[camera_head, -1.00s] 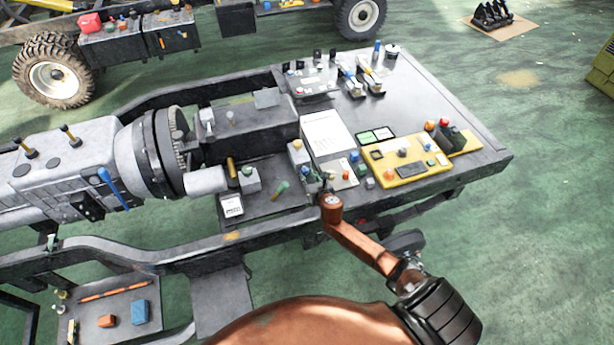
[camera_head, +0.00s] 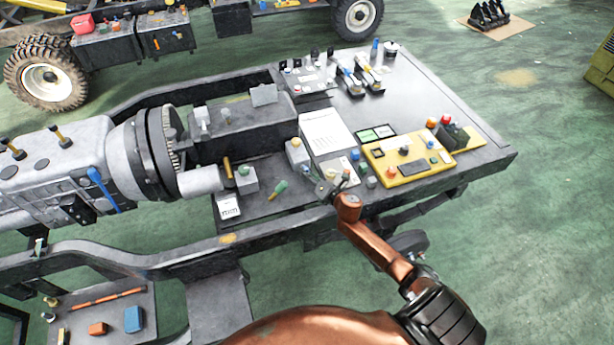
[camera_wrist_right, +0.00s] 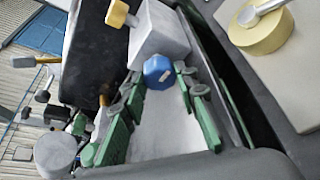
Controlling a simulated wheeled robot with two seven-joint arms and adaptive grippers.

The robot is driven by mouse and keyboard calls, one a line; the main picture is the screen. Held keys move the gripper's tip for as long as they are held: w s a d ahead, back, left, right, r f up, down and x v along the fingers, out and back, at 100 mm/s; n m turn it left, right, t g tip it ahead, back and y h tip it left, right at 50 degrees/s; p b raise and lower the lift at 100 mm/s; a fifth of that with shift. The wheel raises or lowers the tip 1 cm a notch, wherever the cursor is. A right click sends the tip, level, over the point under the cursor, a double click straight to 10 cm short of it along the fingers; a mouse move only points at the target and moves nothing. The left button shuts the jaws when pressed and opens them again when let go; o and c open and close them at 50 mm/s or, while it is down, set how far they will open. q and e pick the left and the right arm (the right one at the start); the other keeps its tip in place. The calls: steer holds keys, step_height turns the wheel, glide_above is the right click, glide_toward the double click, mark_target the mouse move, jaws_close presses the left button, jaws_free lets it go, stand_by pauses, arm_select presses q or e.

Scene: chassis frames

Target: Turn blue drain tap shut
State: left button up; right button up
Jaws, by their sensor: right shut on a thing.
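The blue drain tap shows in the right wrist view as a round blue knob (camera_wrist_right: 158,72) with a pale mark on its face, on the side of a light grey block (camera_wrist_right: 160,38). My right gripper (camera_wrist_right: 160,78) has its green-backed fingers on either side of the knob and is shut on it. In the head view the right gripper (camera_head: 326,187) is at the near edge of the chassis deck, beside the pale block (camera_head: 297,152) with a yellow knob on top. The blue knob is hard to make out there. My left gripper is not in view.
A yellow control panel (camera_head: 408,157) with coloured knobs lies to the right of the gripper. A blue lever (camera_head: 103,188) sits on the grey gearbox at the left.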

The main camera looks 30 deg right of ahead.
steer(key=shift+o, duration=0.2)
stand_by(0.3)
steer(key=o, duration=1.1)
steer(key=shift+v, duration=4)
